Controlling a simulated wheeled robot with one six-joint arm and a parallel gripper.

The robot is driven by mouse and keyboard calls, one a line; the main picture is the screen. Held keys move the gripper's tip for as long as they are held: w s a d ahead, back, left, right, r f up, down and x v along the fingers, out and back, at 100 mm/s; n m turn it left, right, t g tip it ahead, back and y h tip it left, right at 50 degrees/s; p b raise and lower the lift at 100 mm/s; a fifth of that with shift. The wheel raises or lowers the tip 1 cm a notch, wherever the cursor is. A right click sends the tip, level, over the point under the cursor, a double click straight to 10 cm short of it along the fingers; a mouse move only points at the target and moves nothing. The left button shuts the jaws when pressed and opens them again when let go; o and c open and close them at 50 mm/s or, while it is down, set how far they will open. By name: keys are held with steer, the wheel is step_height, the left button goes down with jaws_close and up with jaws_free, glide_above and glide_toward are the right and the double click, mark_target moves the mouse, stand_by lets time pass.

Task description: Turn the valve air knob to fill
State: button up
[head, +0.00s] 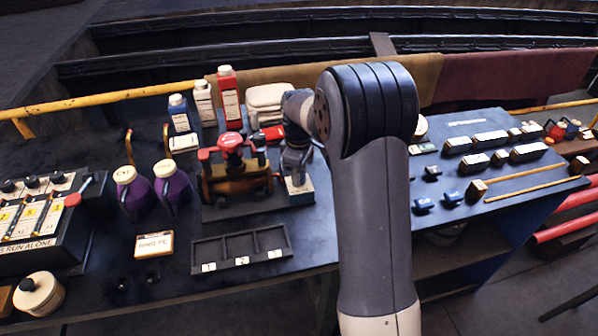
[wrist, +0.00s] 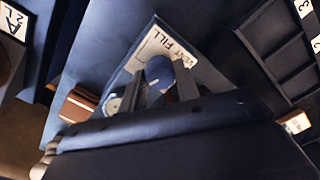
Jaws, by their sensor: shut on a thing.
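The valve air knob (wrist: 158,70) is a rounded blue knob in the wrist view. It stands in front of a pale plate (wrist: 150,45) lettered VENT and FILL. My gripper (wrist: 163,88) has one finger on each side of the knob and is shut on it. The knob's pointer is hidden, so I cannot tell its setting. In the head view my gripper (head: 297,164) reaches down to a small box with a pale top (head: 301,187), just right of the red-handled brass valve (head: 236,180). The knob itself is hidden there.
A dark tray with numbered compartments (head: 241,250) lies in front of the valve. Two purple jugs (head: 134,190) stand at the left, and bottles (head: 228,97) stand behind. Labelled blocks (head: 490,138) are at the right. The bench front edge near the tray is clear.

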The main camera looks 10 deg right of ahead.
steer(key=m, duration=0.4)
steer(key=shift+m, duration=2.2)
steer(key=o, duration=1)
steer(key=shift+c, duration=0.2)
steer(key=shift+r, duration=0.1)
step_height(320, 180, up, 11)
steer(key=shift+f, duration=0.2)
